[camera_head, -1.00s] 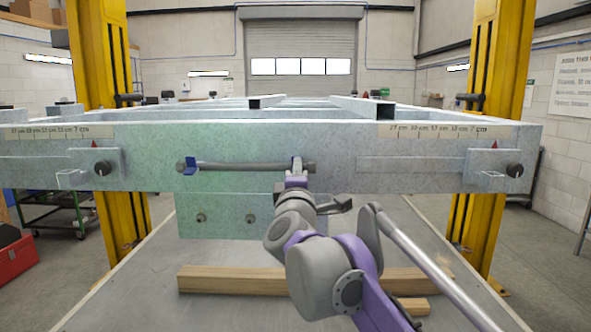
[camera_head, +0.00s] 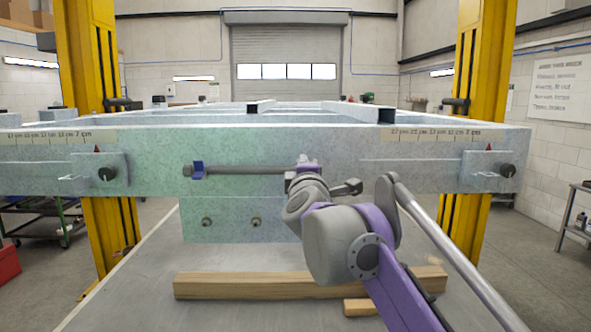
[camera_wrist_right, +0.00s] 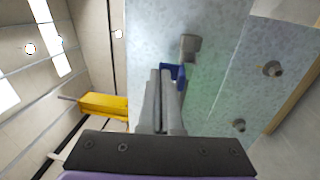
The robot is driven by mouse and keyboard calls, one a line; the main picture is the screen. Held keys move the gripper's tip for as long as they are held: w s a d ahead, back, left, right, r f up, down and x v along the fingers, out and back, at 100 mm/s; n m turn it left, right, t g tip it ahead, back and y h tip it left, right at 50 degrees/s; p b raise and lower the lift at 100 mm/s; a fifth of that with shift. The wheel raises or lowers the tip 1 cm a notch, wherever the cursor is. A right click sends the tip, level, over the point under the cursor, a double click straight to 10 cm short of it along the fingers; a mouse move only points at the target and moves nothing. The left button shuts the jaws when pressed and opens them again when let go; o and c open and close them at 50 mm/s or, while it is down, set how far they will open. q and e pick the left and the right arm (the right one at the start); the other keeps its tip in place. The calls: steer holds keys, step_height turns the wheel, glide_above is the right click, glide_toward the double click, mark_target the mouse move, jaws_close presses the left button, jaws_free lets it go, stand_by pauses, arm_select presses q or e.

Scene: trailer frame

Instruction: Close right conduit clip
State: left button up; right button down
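A grey conduit (camera_head: 240,170) runs level along the front face of the pale frame beam (camera_head: 345,150). My right gripper (camera_head: 303,161) is at the conduit's right end, close against the beam. My left gripper is not in view.
A bolted plate (camera_head: 230,219) hangs below the beam. A wooden block (camera_head: 230,286) lies on the platform underneath. Brackets with black knobs sit at the beam's left (camera_head: 107,173) and right (camera_head: 507,170). Yellow posts stand behind both sides.

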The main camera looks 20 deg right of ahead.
steer(key=shift+w+r, duration=0.25)
steer(key=shift+r, duration=0.1)
steer(key=shift+w+d+r, duration=0.35)
steer(key=shift+w+r, duration=0.35)
steer(key=shift+w, duration=0.2)
steer(key=shift+w+d+r, duration=0.1)
steer(key=shift+w+d, duration=0.1)
steer(key=shift+a, duration=0.1)
stand_by(0.7)
